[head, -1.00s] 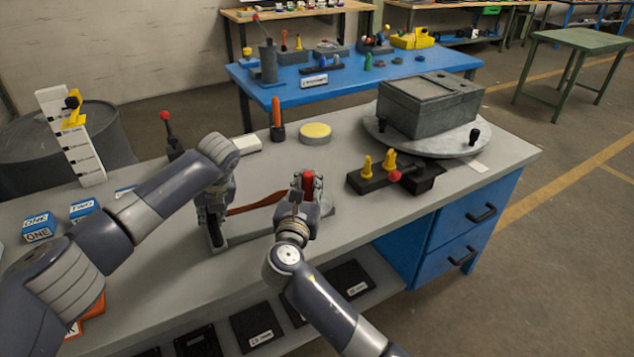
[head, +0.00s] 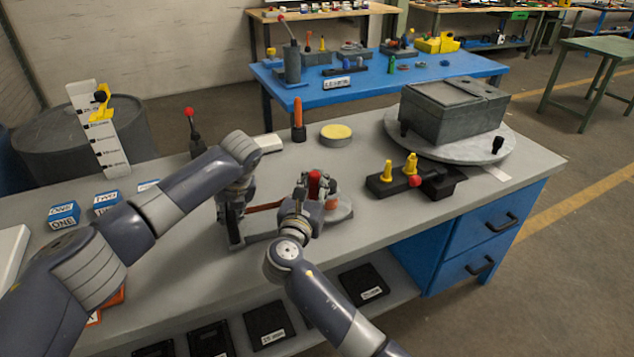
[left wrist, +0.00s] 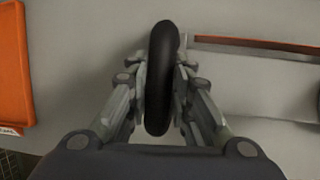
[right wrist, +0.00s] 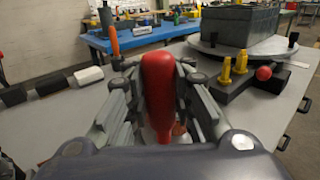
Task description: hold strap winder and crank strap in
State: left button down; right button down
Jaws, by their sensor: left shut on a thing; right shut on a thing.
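The strap winder stands on the grey bench, its base (head: 262,240) partly hidden by my arms. A reddish-brown strap (head: 265,207) runs across it between my two grippers; it also shows in the left wrist view (left wrist: 255,44). My left gripper (head: 232,208) is shut on a black upright handle (left wrist: 161,80) at the winder's left end. My right gripper (head: 312,190) is shut on the red crank knob (head: 315,183), which stands between its fingers in the right wrist view (right wrist: 158,90). The strap's ends are hidden.
Right of the winder are a black block with yellow pegs (head: 388,172) and a grey box (head: 455,110) on a round turntable. Behind it stand an orange-handled tool (head: 298,120) and a yellow-topped disc (head: 336,132). Blue labelled boxes (head: 64,214) lie to the left.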

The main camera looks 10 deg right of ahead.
jog(key=shift+s+a, duration=0.1)
jog(key=shift+a, duration=0.45)
jog(key=c, duration=1.4)
grip_release()
jog(key=shift+o, duration=0.2)
jog(key=shift+d, duration=0.15)
jog(key=shift+d, duration=0.1)
jog(key=v, duration=1.2)
jog(key=shift+c, duration=0.6)
